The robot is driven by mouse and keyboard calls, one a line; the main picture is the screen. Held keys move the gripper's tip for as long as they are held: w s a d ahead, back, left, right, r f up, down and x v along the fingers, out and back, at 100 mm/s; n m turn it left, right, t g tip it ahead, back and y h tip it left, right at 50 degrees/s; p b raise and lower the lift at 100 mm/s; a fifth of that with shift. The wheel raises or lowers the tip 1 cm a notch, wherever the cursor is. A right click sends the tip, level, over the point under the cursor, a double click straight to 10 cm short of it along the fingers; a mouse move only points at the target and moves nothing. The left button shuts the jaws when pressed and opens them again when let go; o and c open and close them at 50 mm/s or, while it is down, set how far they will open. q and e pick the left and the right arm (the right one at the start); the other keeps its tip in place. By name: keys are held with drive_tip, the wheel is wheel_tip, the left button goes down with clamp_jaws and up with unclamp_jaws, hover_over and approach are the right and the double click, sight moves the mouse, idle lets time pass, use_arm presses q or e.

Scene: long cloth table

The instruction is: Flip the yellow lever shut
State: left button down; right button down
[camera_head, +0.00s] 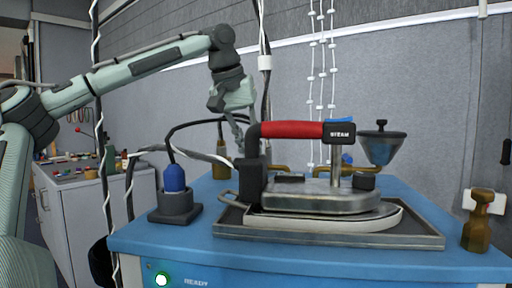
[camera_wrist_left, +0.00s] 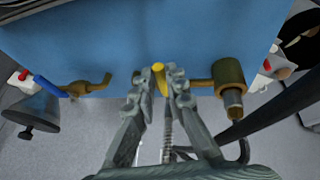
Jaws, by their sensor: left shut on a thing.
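The yellow lever (camera_wrist_left: 158,70) shows in the left wrist view, between the fingertips of my left gripper (camera_wrist_left: 160,86), with its rounded yellow end standing out beyond them. The fingers are closed in on it from both sides. In the head view, my left gripper (camera_head: 238,128) points down behind the iron, which hides its fingertips. The yellow lever cannot be made out there. A brass valve pipe (camera_wrist_left: 228,80) lies right of the gripper in the wrist view, and a bent brass pipe (camera_wrist_left: 92,86) lies to its left. My right gripper is in neither view.
A steam iron (camera_head: 315,198) with a red handle stands on a metal tray (camera_head: 330,247) on the blue table (camera_head: 140,238). A blue bottle in a dark holder (camera_head: 175,192) stands left, a grey funnel (camera_head: 382,150) behind right, and a brass piece (camera_head: 480,222) far right. Cables hang near my arm.

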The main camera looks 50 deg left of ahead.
use_arm(q)
drive_tip(key=c, duration=1.6)
unclamp_jaws()
drive_tip(key=shift+o, duration=0.2)
drive_tip(key=a+v, duration=0.1)
drive_tip(key=v, duration=1.1)
drive_tip(key=shift+d, duration=0.45)
